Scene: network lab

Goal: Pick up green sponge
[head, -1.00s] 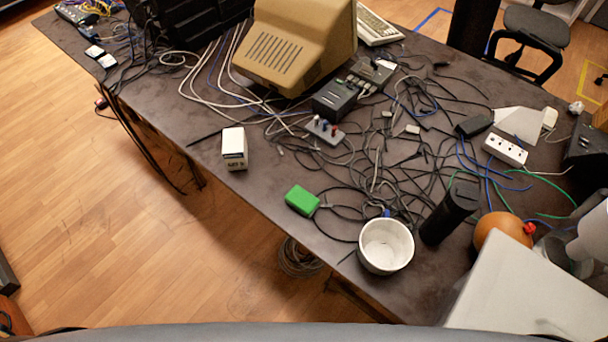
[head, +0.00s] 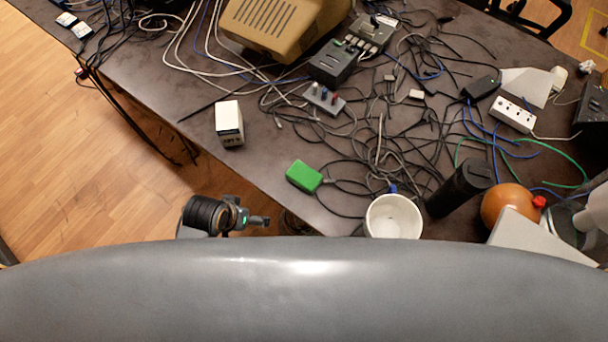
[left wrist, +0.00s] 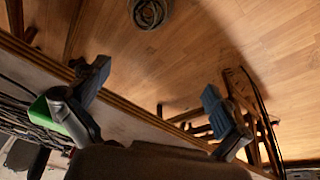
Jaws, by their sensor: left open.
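The green sponge (head: 304,176) lies on the dark table near its front edge, left of the white pot. My left gripper (head: 258,219) is just off the front edge, over the floor, below and left of the sponge in the head view. In the left wrist view the two fingers of the left gripper (left wrist: 153,90) are spread wide with nothing between them. Part of the green sponge (left wrist: 42,111) shows there beyond the left finger, which hides the rest. My right gripper is not in view.
Tangled black cables (head: 375,150) lie right behind the sponge. A white pot (head: 394,218), a black cylinder (head: 460,187) and an orange ball-shaped object (head: 507,206) stand to its right. A small white box (head: 229,123) stands to its left. Bare table lies between box and sponge.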

